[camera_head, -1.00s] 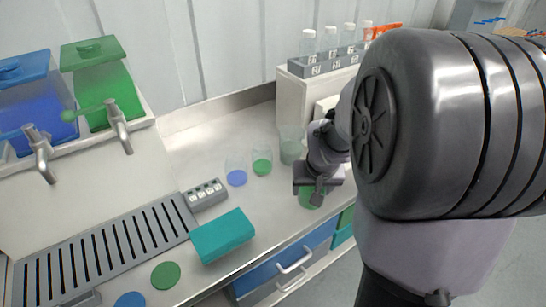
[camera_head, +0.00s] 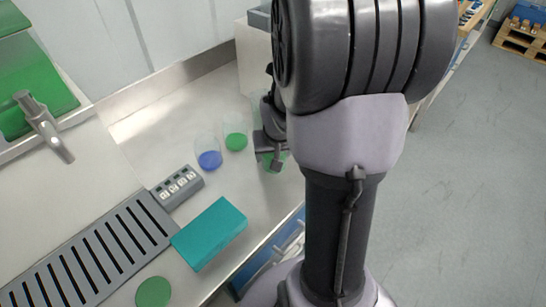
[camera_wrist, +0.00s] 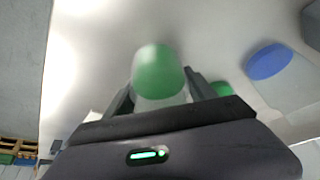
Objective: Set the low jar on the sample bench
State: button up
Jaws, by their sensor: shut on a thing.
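My gripper (camera_head: 270,148) is low over the bench top at the right side of the jars, partly behind my own arm. It is shut on a clear jar with green content (camera_wrist: 158,75), which sits between the two fingers in the wrist view; its green also shows under the gripper in the head view (camera_head: 273,162). Whether the jar touches the bench is unclear. A clear jar with blue content (camera_head: 209,158) and another with green content (camera_head: 236,141) stand to the left on the sample bench (camera_head: 160,130).
A teal box (camera_head: 209,233) lies near the front edge, beside a slotted grey drain grate (camera_head: 95,255) and a small grey rack (camera_head: 177,187). A green disc (camera_head: 153,292) lies at the front. A tap (camera_head: 43,125) stands at the left. Open floor (camera_head: 465,180) is at the right.

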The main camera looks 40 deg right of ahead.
jog(key=shift+f, duration=0.1)
jog(key=o, duration=1.8)
jog(key=shift+c, duration=0.2)
jog(key=p+v, duration=0.5)
jog(key=v, duration=0.6)
jog(key=shift+r, duration=0.4)
jog(key=s+a+r+y, duration=0.1)
jog(key=s+a+r, duration=0.2)
jog(key=a, duration=0.5)
jog(key=s+a+r+n+t+y, duration=0.1)
jog(key=s+a+r+y, duration=0.1)
jog(key=a, duration=0.7)
jog(key=s+a+r+n+t+y, duration=0.1)
jog(key=s+a+r, duration=0.3)
jog(key=a+r, duration=0.2)
jog(key=shift+a, duration=1.2)
jog(key=shift+w+r, duration=0.1)
jog(key=shift+r, duration=0.05)
